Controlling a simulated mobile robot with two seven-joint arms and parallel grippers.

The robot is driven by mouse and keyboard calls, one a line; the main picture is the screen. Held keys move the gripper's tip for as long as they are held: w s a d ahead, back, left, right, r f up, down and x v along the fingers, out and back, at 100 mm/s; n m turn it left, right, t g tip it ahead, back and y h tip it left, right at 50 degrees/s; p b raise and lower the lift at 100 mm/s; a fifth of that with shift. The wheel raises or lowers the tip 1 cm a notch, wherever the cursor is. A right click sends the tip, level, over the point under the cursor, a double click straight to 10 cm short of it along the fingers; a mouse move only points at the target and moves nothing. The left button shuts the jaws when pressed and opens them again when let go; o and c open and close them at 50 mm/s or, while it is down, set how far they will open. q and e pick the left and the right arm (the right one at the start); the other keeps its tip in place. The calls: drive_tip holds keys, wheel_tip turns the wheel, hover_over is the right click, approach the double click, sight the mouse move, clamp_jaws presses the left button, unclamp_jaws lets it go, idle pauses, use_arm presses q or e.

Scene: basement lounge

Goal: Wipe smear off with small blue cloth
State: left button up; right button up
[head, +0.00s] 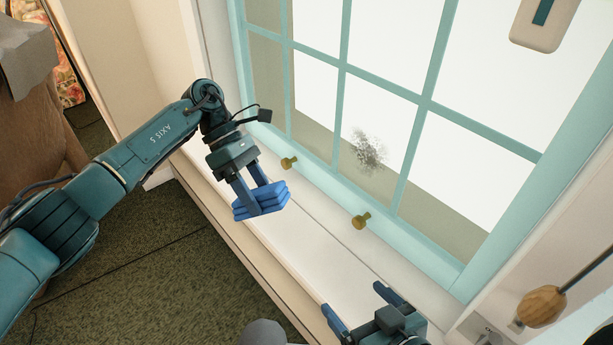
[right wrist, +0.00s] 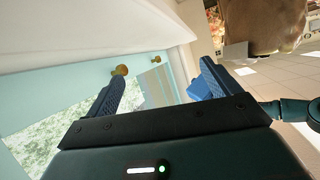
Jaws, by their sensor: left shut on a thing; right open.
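The smear (head: 369,150) is a dark grey speckled patch on a lower pane of the window. A small folded blue cloth (head: 262,203) is held between the fingers of my left gripper (head: 258,190), above the white sill and left of the smear, apart from the glass. The cloth also shows in the right wrist view (right wrist: 199,92), partly hidden behind a finger. My right gripper (head: 358,300) is open and empty over the sill at the bottom of the head view; its spread fingers also show in the right wrist view (right wrist: 163,88).
The window has a pale blue frame (head: 437,262) with two brass knobs (head: 361,220) (head: 289,162) sticking out below the panes. The white sill (head: 300,245) is clear. A wooden knob on a rod (head: 541,306) is at lower right. A brown armchair (head: 40,130) stands at left.

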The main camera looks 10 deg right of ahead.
use_arm(q)
drive_tip(key=w+d+f+n+t+h+b, duration=0.1)
drive_tip(key=w+d+n+t+h+b, duration=0.1)
drive_tip(key=d+n+t+h, duration=0.75)
use_arm(e)
drive_tip(key=shift+s+d+f, duration=0.1)
drive_tip(key=shift+f, duration=0.35)
drive_tip(key=shift+f+t+b, duration=0.1)
drive_tip(key=shift+t+b, duration=0.2)
drive_tip(key=shift+b, duration=0.3)
drive_tip(key=shift+s+d+f+n+b, duration=0.15)
drive_tip(key=shift+n+b, duration=0.15)
drive_tip(key=shift+b, duration=0.2)
drive_tip(key=shift+f+b, duration=0.1)
drive_tip(key=shift+b, duration=0.75)
use_arm(q)
drive_tip(key=n+t+b, duration=0.2)
drive_tip(key=n+t, duration=0.7)
drive_tip(key=n, duration=0.1)
approach(345, 145)
drive_tip(key=shift+x, duration=2.3)
use_arm(e)
drive_tip(key=shift+w+a+f+n, duration=0.15)
drive_tip(key=shift+a+f+n, duration=0.15)
drive_tip(key=shift+f, duration=0.4)
drive_tip(key=shift+w+a+f+n, duration=0.15)
drive_tip(key=shift+f+n, duration=0.15)
drive_tip(key=shift+f, duration=0.35)
use_arm(q)
drive_tip(key=shift+a, duration=0.1)
